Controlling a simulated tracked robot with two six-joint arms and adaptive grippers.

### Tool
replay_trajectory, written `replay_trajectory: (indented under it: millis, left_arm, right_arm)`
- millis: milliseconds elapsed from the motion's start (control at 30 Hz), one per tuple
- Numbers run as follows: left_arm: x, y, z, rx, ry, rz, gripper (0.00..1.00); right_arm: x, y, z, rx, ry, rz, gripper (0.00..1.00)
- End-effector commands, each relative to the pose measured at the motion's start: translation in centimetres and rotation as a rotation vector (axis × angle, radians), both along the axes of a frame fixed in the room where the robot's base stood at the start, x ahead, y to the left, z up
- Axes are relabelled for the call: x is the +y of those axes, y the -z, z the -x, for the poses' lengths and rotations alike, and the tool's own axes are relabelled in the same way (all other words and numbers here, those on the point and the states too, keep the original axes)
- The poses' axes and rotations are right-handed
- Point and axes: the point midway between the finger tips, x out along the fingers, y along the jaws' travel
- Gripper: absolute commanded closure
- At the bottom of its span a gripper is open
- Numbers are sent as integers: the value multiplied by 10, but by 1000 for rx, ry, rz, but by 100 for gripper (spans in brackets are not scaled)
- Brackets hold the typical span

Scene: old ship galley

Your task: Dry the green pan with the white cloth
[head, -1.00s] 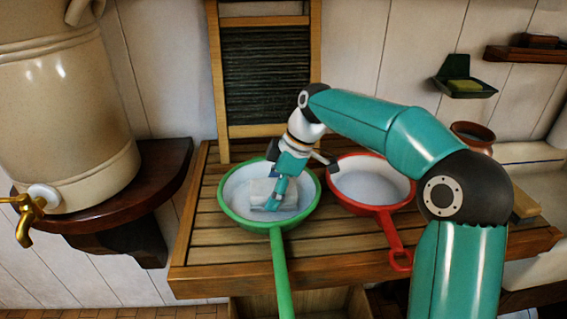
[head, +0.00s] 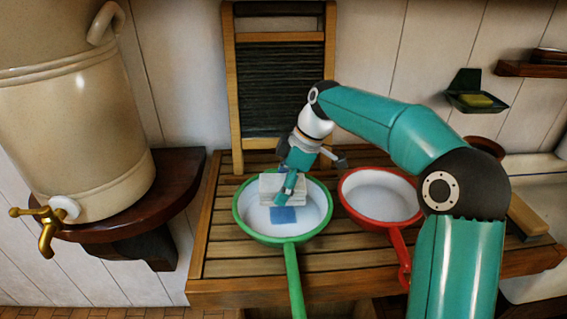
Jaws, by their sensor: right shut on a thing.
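The green pan (head: 240,222) stands on the slatted wooden counter, its handle pointing toward me. Its inside is white, with a flat blue patch (head: 283,215) near the middle; I cannot tell what the patch is. My right gripper (head: 287,187) points down over this pan and is shut on the white cloth (head: 270,188). The cloth looks like a small folded block, over the far half of the pan's inside. I cannot tell whether it touches the pan floor. The gripper hides part of the cloth. My left gripper is not in view.
A red pan (head: 375,198) stands close on the right, under my right arm. A washboard (head: 282,70) leans on the wall behind. A cream urn (head: 75,120) with a brass tap stands on a dark shelf (head: 150,225) at left. A soap dish (head: 474,98) hangs at right.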

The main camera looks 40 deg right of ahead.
Motion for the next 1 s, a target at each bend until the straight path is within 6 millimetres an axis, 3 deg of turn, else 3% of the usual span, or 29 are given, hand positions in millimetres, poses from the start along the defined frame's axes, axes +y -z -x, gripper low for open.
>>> replay_trajectory:
  millis: [33, 367, 1000]
  left_arm:
    - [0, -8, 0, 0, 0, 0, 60]
    - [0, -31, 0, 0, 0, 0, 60]
    - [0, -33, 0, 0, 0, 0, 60]
  right_arm:
    - [1, -9, 0, 0, -1, 0, 60]
    - [2, -35, -1, -1, -3, 1, 60]
    - [2, -37, -1, -1, -4, 0, 60]
